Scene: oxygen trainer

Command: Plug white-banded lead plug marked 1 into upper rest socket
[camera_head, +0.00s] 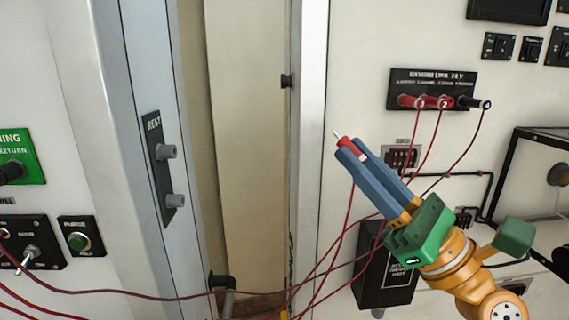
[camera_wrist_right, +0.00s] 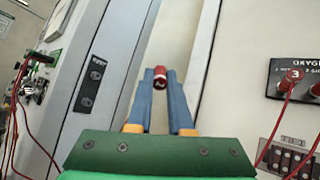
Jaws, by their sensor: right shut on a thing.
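My right gripper (camera_head: 352,152) is shut on a red lead plug (camera_head: 345,141) with a pale tip pointing up and left. In the right wrist view the plug (camera_wrist_right: 160,78) sits between the blue fingertips and shows a white band; its number is not readable. A black REST plate (camera_head: 158,160) on the left door frame bears an upper rest socket (camera_head: 166,152) and a lower rest socket (camera_head: 174,200), both grey and empty. The gripper is well to the right of the plate, apart from it. My left gripper is not in view.
A black oxygen link panel (camera_head: 433,84) holds red plugs marked 3 and 2 and a black plug (camera_head: 473,103). Red leads (camera_head: 240,291) hang across the lower view. A pale doorway gap (camera_head: 250,130) lies between plate and gripper.

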